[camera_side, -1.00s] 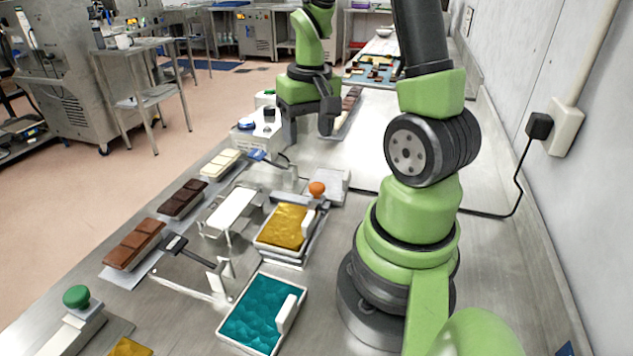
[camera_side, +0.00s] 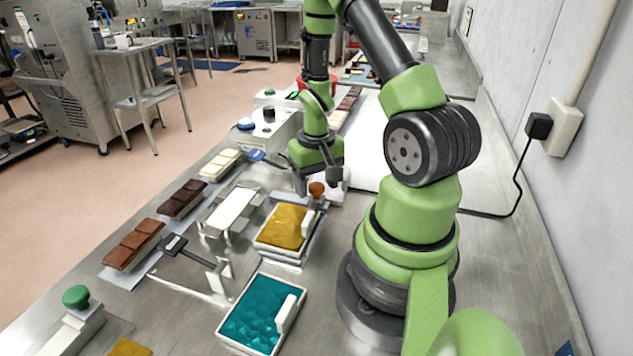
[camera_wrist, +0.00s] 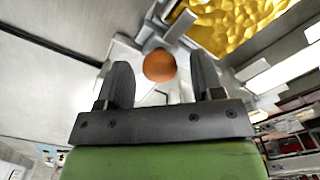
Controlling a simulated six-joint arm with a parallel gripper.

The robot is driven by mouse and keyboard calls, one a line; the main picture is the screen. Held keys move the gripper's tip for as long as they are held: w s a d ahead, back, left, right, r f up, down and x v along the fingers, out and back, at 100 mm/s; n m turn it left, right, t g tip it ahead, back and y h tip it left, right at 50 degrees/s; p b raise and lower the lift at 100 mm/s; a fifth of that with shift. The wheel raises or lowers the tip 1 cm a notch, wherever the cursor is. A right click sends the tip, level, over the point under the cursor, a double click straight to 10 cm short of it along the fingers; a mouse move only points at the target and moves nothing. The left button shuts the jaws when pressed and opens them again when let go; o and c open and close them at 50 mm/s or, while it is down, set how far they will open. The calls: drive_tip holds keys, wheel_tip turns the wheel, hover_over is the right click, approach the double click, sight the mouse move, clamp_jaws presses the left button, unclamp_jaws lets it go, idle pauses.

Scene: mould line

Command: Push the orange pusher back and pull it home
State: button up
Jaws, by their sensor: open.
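The orange pusher (camera_side: 317,189) is a round orange knob on a pale mount, just behind the tray of gold filling (camera_side: 284,227). My gripper (camera_side: 311,181) is right above and beside the knob in the side view. In the wrist view the orange knob (camera_wrist: 160,65) lies between the two dark fingers of my gripper (camera_wrist: 162,82), with a gap on each side. The fingers are open and do not appear to touch it. The lower part of the pusher is partly hidden by my gripper in the side view.
A tray of teal filling (camera_side: 263,313) stands nearer the camera. A white mould on a stand (camera_side: 231,209) and chocolate bars (camera_side: 134,245) lie to the left. A box with a black knob (camera_side: 268,128) stands behind my gripper. A green button (camera_side: 76,297) is at front left.

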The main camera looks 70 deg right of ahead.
drive_tip(key=shift+f, duration=0.1)
clamp_jaws()
drive_tip(key=w, duration=0.9)
drive_tip(key=shift+w, duration=0.1)
unclamp_jaws()
wheel_tip(320, 180, up, 10)
idle(0.5)
